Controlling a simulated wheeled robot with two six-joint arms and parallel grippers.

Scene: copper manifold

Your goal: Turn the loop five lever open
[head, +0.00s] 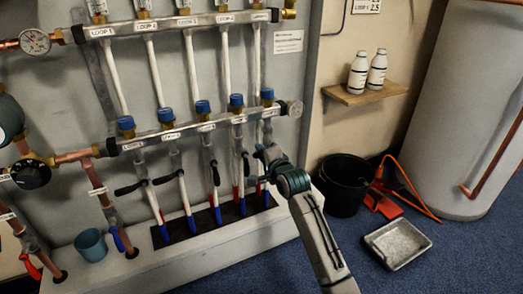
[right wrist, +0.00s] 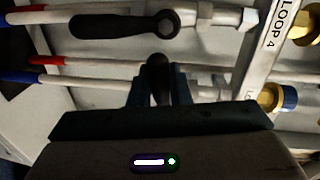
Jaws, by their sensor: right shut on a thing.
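The loop five valve (head: 267,112) is the rightmost one on the lower manifold bar, with a blue cap. My right gripper (head: 266,157) is just below it, in front of its pipe, and hides the lever in the head view. In the right wrist view the black lever (right wrist: 158,70) stands between the two fingers of my right gripper (right wrist: 160,88), which is shut on it. Its rounded end shows past the fingertips; how far it is turned is hard to tell. My left gripper is in neither view.
The loop four lever (right wrist: 125,26) lies close beside the held one, along its pipe. A black bucket (head: 345,185), a red dustpan (head: 383,203) and a metal tray (head: 398,246) are on the floor at right.

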